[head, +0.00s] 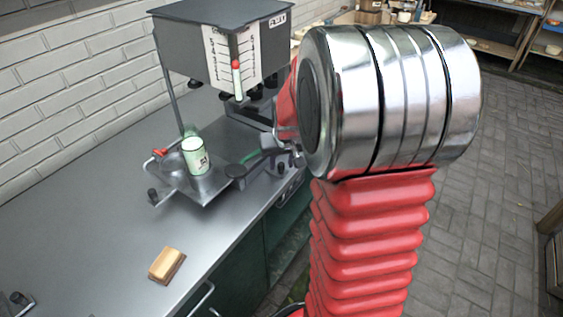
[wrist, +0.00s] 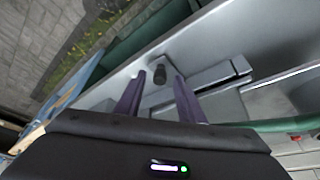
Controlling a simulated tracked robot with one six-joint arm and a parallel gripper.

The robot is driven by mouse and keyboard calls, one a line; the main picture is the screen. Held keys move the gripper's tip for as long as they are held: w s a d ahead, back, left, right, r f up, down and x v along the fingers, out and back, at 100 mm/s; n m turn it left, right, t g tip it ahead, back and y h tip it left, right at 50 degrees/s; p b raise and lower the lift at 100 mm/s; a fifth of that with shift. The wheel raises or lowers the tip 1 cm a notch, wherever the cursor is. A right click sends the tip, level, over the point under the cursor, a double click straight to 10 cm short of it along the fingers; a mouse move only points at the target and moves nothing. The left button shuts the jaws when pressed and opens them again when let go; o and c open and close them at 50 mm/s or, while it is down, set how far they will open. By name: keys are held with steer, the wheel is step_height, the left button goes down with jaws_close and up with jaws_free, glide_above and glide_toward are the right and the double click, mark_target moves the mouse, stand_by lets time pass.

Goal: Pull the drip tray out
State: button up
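My gripper (wrist: 156,72) shows in the wrist view with its two purple fingers apart. A small dark knob (wrist: 160,76) stands between or just beyond the fingertips; I cannot tell whether they touch it. Behind it is flat grey metal (wrist: 205,85) with slots and a raised block. I cannot tell which part of this is the drip tray. In the head view, a metal tray (head: 207,187) under the machine holds a pale green and white cup (head: 196,157). My arm hides most of the gripper area there.
The grey machine (head: 185,50) with a scale panel stands at the back of the metal counter (head: 90,215). A tan block (head: 166,265) lies near the counter's front edge. Much of the counter's left side is clear. Paved floor (head: 470,180) lies to the right.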

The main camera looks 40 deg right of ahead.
steer(key=shift+w+f, duration=0.1)
steer(key=shift+f, duration=0.1)
steer(key=shift+c, duration=0.5)
jaws_close()
